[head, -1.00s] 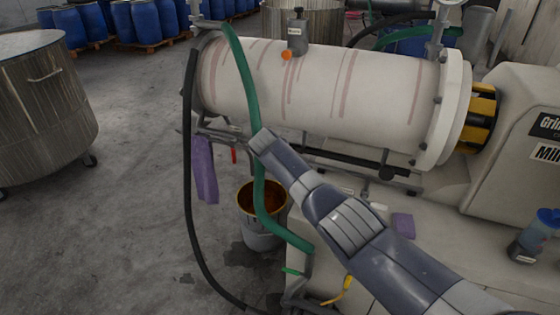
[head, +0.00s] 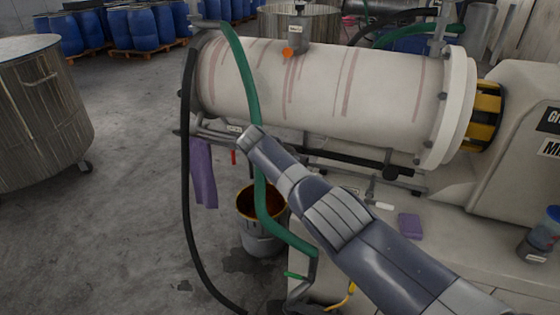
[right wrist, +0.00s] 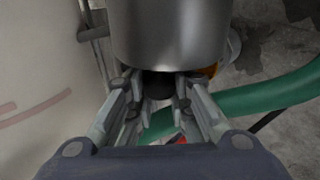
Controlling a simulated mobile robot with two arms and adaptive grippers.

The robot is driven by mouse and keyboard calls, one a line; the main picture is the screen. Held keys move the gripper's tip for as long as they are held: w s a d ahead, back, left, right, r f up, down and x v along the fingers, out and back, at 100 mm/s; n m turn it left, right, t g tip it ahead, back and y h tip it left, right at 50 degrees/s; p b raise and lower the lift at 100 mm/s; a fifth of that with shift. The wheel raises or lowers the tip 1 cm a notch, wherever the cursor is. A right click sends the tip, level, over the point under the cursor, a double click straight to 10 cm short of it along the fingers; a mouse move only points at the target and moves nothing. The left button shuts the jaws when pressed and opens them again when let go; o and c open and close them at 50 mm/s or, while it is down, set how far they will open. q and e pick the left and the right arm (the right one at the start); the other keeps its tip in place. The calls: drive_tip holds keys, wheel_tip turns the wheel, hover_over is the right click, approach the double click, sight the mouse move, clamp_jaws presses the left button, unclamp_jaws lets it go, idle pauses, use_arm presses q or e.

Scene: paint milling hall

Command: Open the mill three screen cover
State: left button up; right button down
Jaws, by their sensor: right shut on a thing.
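The mill's long white drum (head: 325,95) with pinkish streaks lies across the head view, with a pale end flange (head: 455,108) on its right. My right arm comes in from the lower right and ends near the drum's lower left; its fingers are not clear there. In the right wrist view my right gripper (right wrist: 159,88) is shut on a dark knob-like part (right wrist: 158,86) just under a shiny metal cylinder (right wrist: 170,30). I cannot tell for sure whether this is the screen cover. The streaked drum (right wrist: 40,90) is on the left there. My left gripper is not in view.
A green hose (head: 243,75) and a black hose (head: 187,170) hang by the drum's left end. The green hose also passes close to my right gripper (right wrist: 265,97). A bucket (head: 262,235) stands below. A steel tank (head: 45,120) is left; floor between is clear.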

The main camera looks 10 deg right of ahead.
drive_tip(key=shift+s+a+f, duration=0.15)
drive_tip(key=shift+a+f, duration=0.15)
drive_tip(key=shift+a, duration=0.2)
drive_tip(key=c, duration=1.5)
unclamp_jaws()
drive_tip(key=shift+o, duration=0.4)
drive_tip(key=shift+s+a+r, duration=0.15)
drive_tip(key=shift+a+r, duration=0.1)
drive_tip(key=shift+r, duration=0.1)
drive_tip(key=shift+d, duration=0.15)
drive_tip(key=shift+r, duration=0.1)
drive_tip(key=v, duration=1.2)
